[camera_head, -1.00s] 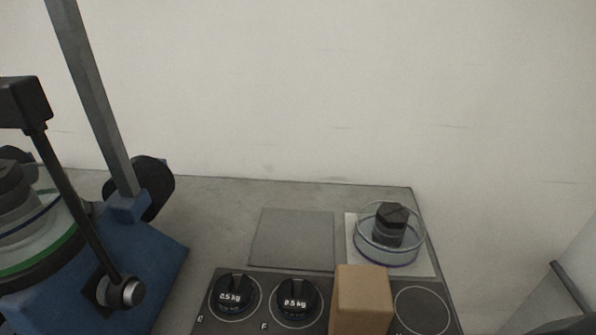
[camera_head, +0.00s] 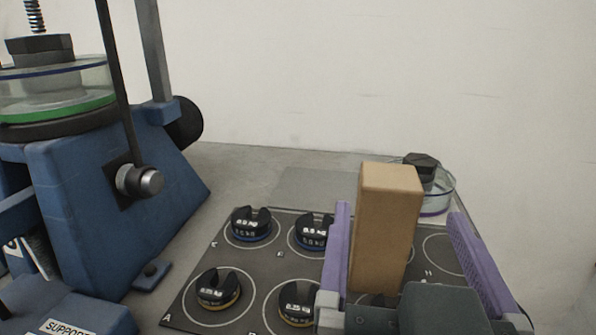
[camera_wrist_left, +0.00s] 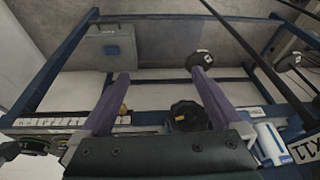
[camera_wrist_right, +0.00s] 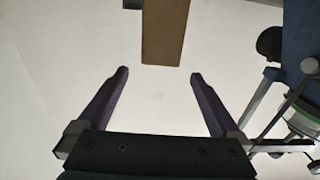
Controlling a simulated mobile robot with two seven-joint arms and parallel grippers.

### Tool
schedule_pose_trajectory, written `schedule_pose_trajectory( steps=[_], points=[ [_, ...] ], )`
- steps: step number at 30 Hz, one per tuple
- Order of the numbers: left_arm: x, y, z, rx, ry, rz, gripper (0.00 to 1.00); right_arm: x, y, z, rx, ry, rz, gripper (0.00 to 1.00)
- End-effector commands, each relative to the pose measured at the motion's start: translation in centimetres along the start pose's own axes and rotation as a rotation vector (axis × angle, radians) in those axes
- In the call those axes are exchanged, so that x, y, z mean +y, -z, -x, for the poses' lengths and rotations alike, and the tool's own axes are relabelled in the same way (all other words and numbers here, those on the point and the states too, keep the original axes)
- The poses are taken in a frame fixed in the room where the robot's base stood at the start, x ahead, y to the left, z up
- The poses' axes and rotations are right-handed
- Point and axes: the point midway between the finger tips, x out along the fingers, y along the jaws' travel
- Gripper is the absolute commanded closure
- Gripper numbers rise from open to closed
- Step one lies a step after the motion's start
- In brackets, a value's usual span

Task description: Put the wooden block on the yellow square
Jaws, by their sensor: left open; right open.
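The wooden block (camera_head: 388,225) is a tall tan block standing upright at the right part of the dark weight board. My right gripper (camera_head: 400,213) is open, its purple fingers showing to either side of the block in the head view. In the right wrist view the block (camera_wrist_right: 164,30) lies just beyond the open fingertips (camera_wrist_right: 160,73), with nothing between the fingers. My left gripper (camera_wrist_left: 160,73) is open and empty in the left wrist view, and is not in the head view. I cannot make out a yellow square in any view.
Black weights, one of them (camera_head: 250,223), stand in circles on the board (camera_head: 215,252). A glass dish (camera_head: 440,190) with a black weight stands behind the block. A blue lever machine (camera_head: 110,190) fills the left. A flat grey square (camera_head: 318,184) at the back is bare.

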Motion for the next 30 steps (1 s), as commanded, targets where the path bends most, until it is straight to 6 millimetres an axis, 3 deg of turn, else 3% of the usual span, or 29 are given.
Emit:
schedule_pose_trajectory(
  steps=[3,11,19,28,30],
  points=[
    [0.0,0.3,1.0,0.001,0.0,0.0,0.0,0.0,0.5,-2.0,0.003,-0.002,0.0,0.0],
    [-0.1,0.6,1.7,0.001,0.0,0.0,0.0,0.1,0.3,-4.6,0.001,-0.005,0.001,0.0],
    [-0.1,0.9,2.8,0.001,0.0,0.0,0.0,-0.1,0.1,-8.4,0.0,-0.005,0.001,0.0],
    [-0.1,0.9,2.7,0.001,0.0,0.0,0.0,-0.1,-0.1,-9.0,-0.002,-0.005,0.0,0.0],
    [-0.1,0.9,2.7,0.001,-0.001,0.0,0.0,-0.1,-0.1,-9.0,-0.002,-0.005,0.0,0.06]
  ],
)
